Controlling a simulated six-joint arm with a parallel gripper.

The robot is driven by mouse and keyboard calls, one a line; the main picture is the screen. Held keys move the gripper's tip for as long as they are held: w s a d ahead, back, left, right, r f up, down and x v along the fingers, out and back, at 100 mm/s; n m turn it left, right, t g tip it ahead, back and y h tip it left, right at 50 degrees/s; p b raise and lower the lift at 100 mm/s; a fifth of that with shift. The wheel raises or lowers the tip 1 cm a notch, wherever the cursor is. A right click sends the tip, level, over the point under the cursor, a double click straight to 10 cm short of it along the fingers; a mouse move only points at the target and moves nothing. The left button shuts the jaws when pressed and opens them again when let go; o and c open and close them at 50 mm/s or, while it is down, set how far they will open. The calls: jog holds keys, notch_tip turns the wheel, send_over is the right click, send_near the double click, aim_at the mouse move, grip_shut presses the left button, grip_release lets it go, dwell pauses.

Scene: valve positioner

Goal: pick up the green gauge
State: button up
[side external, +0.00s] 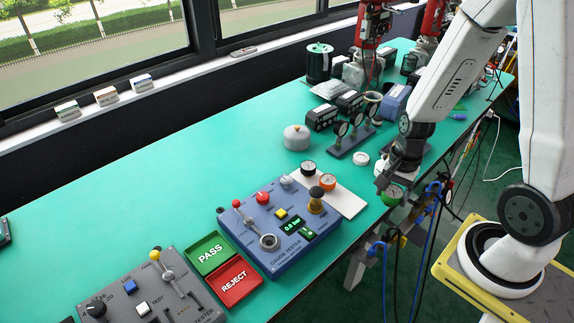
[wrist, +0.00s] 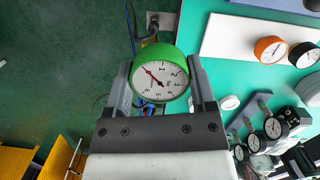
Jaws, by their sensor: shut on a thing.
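The green gauge (wrist: 160,77) has a green rim, a white dial and a red needle, and it fills the space between my fingers in the wrist view. My gripper (wrist: 161,88) is shut on it, one dark finger on each side. The wrist view shows floor behind the left part of the gauge and the teal table behind the right part. The gauge's back is hidden.
A white board (side external: 340,197) carries an orange gauge (side external: 328,182) and a black gauge (side external: 308,167). The blue gauge tester (side external: 280,225) stands left of it, with the green PASS tray (side external: 210,252) and red REJECT tray (side external: 234,281). A gauge rack (side external: 352,140) stands behind. The table's left middle is clear.

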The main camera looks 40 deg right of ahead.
jog(key=shift+s+a+r, duration=0.1)
jog(key=shift+s+r, duration=0.05)
jog(key=shift+s, duration=0.25)
dwell(0.4)
jog(key=shift+w+a, duration=0.15)
jog(key=shift+w, duration=0.25)
jog(key=w+a+f+n, duration=0.1)
jog(key=w+a+n, duration=0.1)
jog(key=w+a, duration=0.6)
jog(key=w+a+f+n, duration=0.1)
jog(key=w+a+n, duration=0.1)
jog(key=w+a, duration=0.6)
jog(key=a, duration=0.7)
jog(key=shift+a+f+n+g, duration=0.25)
jog(key=shift+f+n+g, duration=0.05)
jog(key=shift+f, duration=0.05)
jog(key=shift+f, duration=0.1)
jog(key=shift+f, duration=2.85)
